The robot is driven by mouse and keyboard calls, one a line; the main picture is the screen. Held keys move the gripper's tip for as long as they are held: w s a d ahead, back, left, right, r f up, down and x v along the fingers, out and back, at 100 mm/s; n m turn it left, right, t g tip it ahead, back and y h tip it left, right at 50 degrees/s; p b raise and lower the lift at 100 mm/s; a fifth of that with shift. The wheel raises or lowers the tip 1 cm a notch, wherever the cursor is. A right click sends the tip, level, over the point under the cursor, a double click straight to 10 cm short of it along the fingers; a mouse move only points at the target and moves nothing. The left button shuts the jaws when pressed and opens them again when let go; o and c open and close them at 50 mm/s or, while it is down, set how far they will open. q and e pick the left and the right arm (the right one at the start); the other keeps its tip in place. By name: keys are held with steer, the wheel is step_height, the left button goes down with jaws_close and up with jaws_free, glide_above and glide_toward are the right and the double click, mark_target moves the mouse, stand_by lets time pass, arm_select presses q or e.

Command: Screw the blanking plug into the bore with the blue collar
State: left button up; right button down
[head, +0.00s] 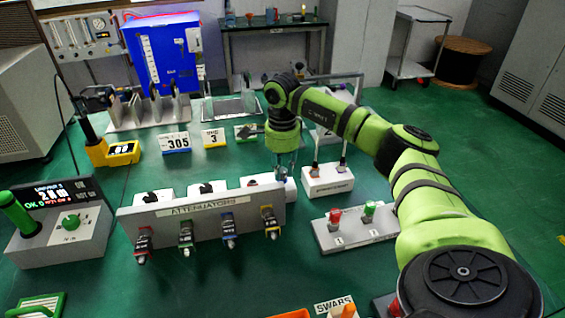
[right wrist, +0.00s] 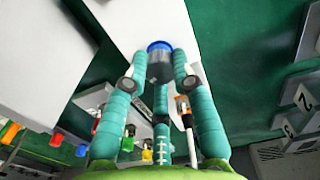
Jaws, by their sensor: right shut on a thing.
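My right gripper (head: 286,168) points down over a white block behind the attenuator panel. In the right wrist view its teal fingers (right wrist: 161,80) are closed in on a short dark cylinder, which looks like the blanking plug (right wrist: 160,70). A blue collar (right wrist: 159,46) shows at the far end of the plug, against a white surface. Plug and collar line up closely; I cannot tell how deep the plug sits, and the bore itself is hidden. In the head view the fingers and arm hide the plug. My left gripper is not in view.
The attenuator panel (head: 200,216) carries several coloured connectors in front. A white two-plug stand (head: 327,180) is close on the right, with a red-and-green button box (head: 355,232) nearer. A display console (head: 60,222) stands at left. Green table shows between them.

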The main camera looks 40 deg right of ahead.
mark_target(282, 170)
steer(key=m+p, duration=0.2)
steer(key=m, duration=0.3)
steer(key=shift+a+m, duration=0.1)
steer(key=shift+m, duration=0.2)
steer(key=m+p, duration=0.2)
steer(key=m, duration=0.4)
steer(key=m+p, duration=0.2)
steer(key=m, duration=0.4)
steer(key=shift+r+m, duration=0.1)
steer(key=shift+m, duration=0.2)
steer(key=m+p, duration=0.2)
steer(key=m, duration=0.3)
steer(key=shift+m, duration=0.3)
steer(key=c, duration=1)
jaws_free()
step_height(282, 170, up, 12)
